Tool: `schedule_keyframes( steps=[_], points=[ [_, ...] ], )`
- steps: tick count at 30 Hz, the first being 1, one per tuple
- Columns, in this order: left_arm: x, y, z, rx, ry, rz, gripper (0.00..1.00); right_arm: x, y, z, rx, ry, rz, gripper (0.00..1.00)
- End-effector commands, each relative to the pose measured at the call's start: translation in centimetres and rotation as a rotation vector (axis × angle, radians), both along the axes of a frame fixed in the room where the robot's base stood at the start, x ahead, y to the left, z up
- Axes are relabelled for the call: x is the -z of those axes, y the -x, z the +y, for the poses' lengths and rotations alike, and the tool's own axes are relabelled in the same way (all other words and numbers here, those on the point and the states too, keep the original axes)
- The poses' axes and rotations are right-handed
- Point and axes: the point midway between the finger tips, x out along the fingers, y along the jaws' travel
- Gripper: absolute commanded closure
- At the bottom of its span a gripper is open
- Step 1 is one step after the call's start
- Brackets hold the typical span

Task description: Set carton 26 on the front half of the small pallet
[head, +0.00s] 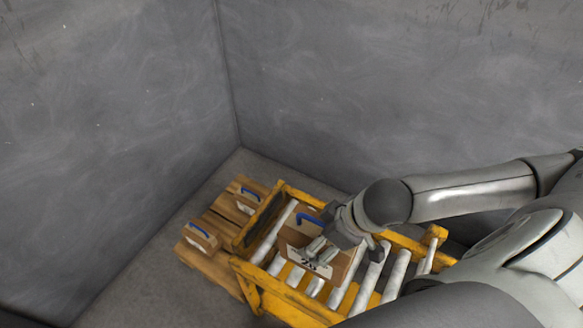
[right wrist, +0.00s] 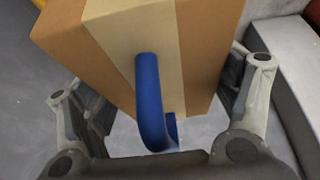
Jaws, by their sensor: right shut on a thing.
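A brown carton (head: 302,237) with a blue handle and a white number label is at the roller conveyor; the number is too blurred to read for sure. My right gripper (head: 328,243) is at this carton. In the right wrist view the carton (right wrist: 205,60), with a pale tape band and blue handle, sits between the fingers (right wrist: 160,100), which are shut on it. I cannot tell whether it touches the rollers. The small wooden pallet (head: 213,264) is on the floor left of the conveyor. My left gripper is not in view.
The yellow conveyor frame (head: 290,307) stands right beside the pallet. Grey walls (head: 120,140) close off the corner behind.

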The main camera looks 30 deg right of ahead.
Motion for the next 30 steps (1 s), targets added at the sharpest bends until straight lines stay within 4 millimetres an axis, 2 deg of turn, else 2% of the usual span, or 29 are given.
schedule_keyframes(
  steps=[5,18,30],
  points=[
    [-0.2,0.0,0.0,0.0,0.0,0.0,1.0,-0.3,-1.4,0.8,0.02,-0.009,-0.011,0.9],
    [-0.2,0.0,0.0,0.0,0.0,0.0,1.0,-0.4,-6.8,2.7,0.198,-0.012,-0.008,0.9],
    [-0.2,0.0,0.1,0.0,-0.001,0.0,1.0,-0.3,-9.3,3.7,0.417,-0.011,-0.006,0.9]
  ],
)
